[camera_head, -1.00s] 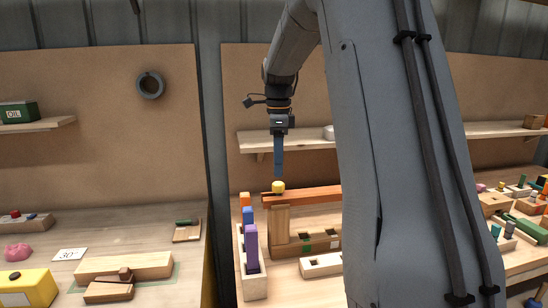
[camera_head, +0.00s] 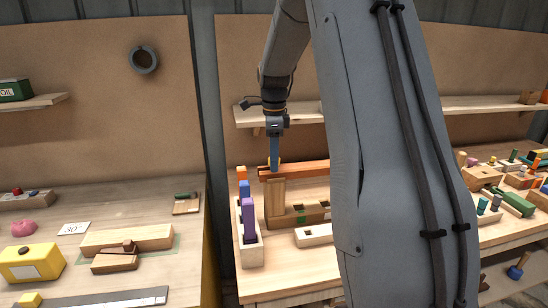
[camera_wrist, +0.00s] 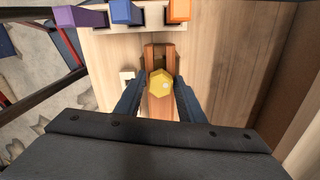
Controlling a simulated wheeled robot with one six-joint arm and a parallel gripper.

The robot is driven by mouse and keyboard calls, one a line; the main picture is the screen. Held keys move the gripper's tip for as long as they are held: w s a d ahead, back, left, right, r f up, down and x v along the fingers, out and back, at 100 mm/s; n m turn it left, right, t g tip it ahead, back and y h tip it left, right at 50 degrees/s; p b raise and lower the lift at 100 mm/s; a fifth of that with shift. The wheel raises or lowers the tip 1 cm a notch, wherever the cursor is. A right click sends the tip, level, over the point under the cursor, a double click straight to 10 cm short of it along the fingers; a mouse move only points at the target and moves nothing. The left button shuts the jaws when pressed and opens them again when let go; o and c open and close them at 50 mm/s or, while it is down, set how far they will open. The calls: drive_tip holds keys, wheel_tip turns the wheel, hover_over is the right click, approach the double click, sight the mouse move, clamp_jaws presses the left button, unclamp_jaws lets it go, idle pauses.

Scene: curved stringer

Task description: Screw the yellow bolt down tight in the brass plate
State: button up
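The yellow bolt (camera_wrist: 161,83) has a faceted head and sits on an orange-brown bar (camera_head: 310,170), with the head standing above the bar. In the head view only a sliver of the bolt shows behind the fingers. My gripper (camera_wrist: 161,80) is lowered over it from above, one blue finger on each side of the head. The fingers look apart from the head, with narrow gaps. How deep the bolt sits is hidden. I cannot make out a separate brass plate.
The bar rests on a wooden post (camera_head: 276,203). Beside it is a pale block (camera_head: 250,253) with purple, blue and orange pegs standing close to my gripper. A low pale holder (camera_head: 314,236) lies to the right. A shelf (camera_head: 300,111) is behind.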

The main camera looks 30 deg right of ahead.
clamp_jaws()
drive_tip(key=m, duration=0.3)
drive_tip(key=shift+f+m, duration=0.1)
drive_tip(key=shift+m, duration=0.3)
drive_tip(key=m, duration=0.3)
drive_tip(key=shift+f+p, duration=0.15)
drive_tip(key=shift+p, duration=0.25)
drive_tip(key=shift+s+f+m, duration=0.1)
drive_tip(key=shift+m, duration=0.6)
